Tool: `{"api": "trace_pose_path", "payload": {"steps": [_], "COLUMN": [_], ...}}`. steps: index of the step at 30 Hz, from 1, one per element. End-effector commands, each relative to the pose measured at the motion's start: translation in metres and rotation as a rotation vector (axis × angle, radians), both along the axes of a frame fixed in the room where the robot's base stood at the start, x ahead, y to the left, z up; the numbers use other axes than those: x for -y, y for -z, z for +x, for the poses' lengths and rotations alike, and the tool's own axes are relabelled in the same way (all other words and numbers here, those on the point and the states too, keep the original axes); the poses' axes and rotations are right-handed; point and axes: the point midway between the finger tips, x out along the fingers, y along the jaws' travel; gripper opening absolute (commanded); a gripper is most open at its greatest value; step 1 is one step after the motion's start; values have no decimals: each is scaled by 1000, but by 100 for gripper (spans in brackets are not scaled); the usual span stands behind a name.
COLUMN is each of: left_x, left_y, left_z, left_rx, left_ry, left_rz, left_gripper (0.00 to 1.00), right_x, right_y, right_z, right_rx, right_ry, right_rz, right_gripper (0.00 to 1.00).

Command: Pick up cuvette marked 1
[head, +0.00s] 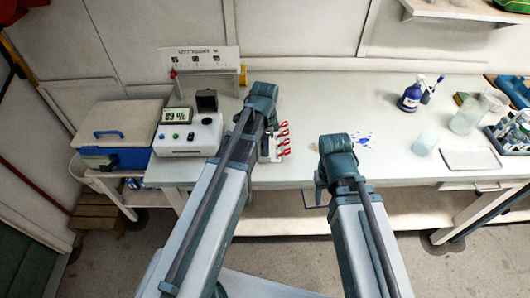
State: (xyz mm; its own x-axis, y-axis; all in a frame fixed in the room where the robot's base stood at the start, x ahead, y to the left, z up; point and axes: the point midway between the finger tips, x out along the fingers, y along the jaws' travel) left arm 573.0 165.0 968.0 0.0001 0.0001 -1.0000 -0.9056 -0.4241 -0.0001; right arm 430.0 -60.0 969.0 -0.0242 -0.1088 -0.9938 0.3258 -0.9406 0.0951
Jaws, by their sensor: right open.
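Several cuvettes with red tops (284,133) stand in a row in a small white rack (271,157) near the table's front edge. The number marks are too small to read, so I cannot tell which cuvette is 1. My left gripper (266,113) is just left of the rack, over the table; its wrist hides the fingers and part of the rack. I cannot tell whether it touches a cuvette. My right gripper (320,186) is open at the table's front edge, right of the rack and apart from it, mostly hidden by its wrist.
A marked panel (200,60) stands behind. A blue bottle (411,95), beakers (466,117) and a tray (470,160) are at right. The table's middle is largely clear.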

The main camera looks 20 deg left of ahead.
Motion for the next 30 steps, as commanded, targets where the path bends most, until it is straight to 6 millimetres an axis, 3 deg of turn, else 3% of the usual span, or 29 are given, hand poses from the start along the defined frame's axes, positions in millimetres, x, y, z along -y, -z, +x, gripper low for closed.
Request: {"api": "trace_pose_path", "payload": {"steps": [1, 4, 5, 19, 30], "left_x": [0, 0, 0, 0, 3], "left_y": [0, 0, 0, -5, -42], "left_z": [0, 0, 0, 0, -3], "left_rx": [0, 0, 0, 0, 0], "left_ry": [0, 0, 0, 0, 2], "left_rz": [0, 0, 0, 0, 0], "left_gripper": [20, 2, 0, 0, 0], "right_x": [0, 0, 0, 0, 0], "right_y": [0, 0, 0, -5, -42], "right_z": [0, 0, 0, 0, 0], "right_rx": [0, 0, 0, 0, 0], "right_ry": [0, 0, 0, 0, -2], "right_rz": [0, 0, 0, 0, 0], "right_gripper": [50, 50, 50, 50, 50]}}
